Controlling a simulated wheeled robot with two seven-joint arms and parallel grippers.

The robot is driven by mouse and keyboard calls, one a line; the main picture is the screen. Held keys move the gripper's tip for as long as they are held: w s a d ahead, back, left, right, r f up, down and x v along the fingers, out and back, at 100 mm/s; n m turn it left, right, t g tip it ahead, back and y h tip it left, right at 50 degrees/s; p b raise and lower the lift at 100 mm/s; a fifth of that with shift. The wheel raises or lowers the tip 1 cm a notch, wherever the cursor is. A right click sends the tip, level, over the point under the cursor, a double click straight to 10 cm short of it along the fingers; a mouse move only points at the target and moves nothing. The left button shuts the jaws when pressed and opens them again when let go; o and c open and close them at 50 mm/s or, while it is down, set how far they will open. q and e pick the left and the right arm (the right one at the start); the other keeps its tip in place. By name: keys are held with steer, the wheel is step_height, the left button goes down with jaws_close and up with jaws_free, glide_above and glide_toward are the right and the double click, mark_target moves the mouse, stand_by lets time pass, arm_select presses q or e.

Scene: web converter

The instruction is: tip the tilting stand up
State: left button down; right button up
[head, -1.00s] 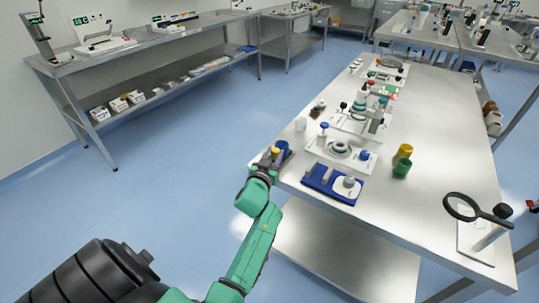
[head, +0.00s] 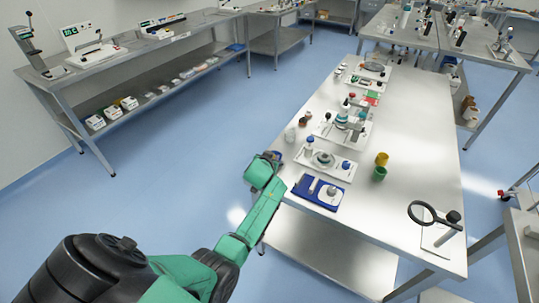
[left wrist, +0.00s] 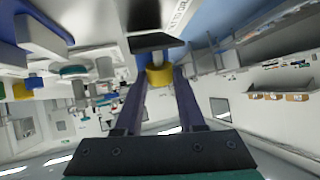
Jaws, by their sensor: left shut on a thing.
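My left gripper (head: 274,156) is at the near left edge of the right-hand table. In the left wrist view, its two purple fingers (left wrist: 160,92) are shut on a yellow knob (left wrist: 160,76). A short grey stem joins the knob to a dark block (left wrist: 152,41), apparently part of the tilting stand. In the head view my wrist hides most of this stand, so its tilt cannot be told there. My right gripper is not in view.
On the table (head: 400,215), a blue tray (head: 300,191) and a white plate (head: 345,174) with a ring lie close to my gripper. A magnifier (head: 433,213) stands at the near right corner. Open floor lies left.

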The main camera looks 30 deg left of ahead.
arm_select(q)
steer(key=shift+w+g+p, duration=0.1)
steer(key=shift+g+p, duration=0.2)
stand_by(0.4)
steer(key=c, duration=0.5)
jaws_free()
steer(key=shift+w+f, duration=0.1)
steer(key=shift+w, duration=0.1)
steer(key=shift+s+d+r, duration=0.1)
steer(key=shift+s+r, duration=0.15)
steer(key=shift+r, duration=0.05)
steer(key=v, duration=1.3)
steer(key=shift+s+r+p, duration=0.25)
steer(key=shift+s+p, duration=0.05)
steer(key=shift+p, duration=0.05)
